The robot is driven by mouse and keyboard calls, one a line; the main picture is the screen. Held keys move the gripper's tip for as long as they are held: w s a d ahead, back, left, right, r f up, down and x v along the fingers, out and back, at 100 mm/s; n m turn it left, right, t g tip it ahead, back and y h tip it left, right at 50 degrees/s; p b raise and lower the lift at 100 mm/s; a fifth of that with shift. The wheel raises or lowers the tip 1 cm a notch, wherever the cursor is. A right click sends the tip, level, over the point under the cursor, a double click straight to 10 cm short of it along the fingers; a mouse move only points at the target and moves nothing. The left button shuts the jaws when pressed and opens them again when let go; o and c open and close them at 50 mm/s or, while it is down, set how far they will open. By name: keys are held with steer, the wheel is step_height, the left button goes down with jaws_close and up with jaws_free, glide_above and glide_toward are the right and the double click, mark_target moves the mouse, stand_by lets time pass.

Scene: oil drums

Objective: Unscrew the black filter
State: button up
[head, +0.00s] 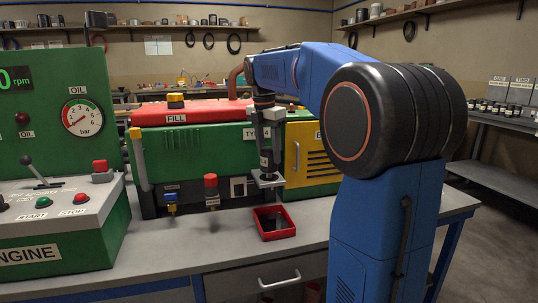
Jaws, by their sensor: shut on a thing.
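The green engine block (215,150) with a red top stands on the bench. My gripper (268,180) points down in front of it, beside the yellow panel. Its jaws are shut on a dark piece that looks like the black filter (266,174); the gripper hides most of it. I cannot tell whether the filter is still joined to the engine. A red tray (274,222) with a dark inside sits on the bench just below.
A control console (55,220) with a lever, buttons and an oil gauge (82,117) stands at the left. A red-topped valve (211,190) and a blue one (170,200) project from the engine front. Bare bench (190,250) lies left of the tray.

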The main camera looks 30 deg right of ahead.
steer(key=shift+r, duration=1.55)
steer(key=shift+s, duration=0.1)
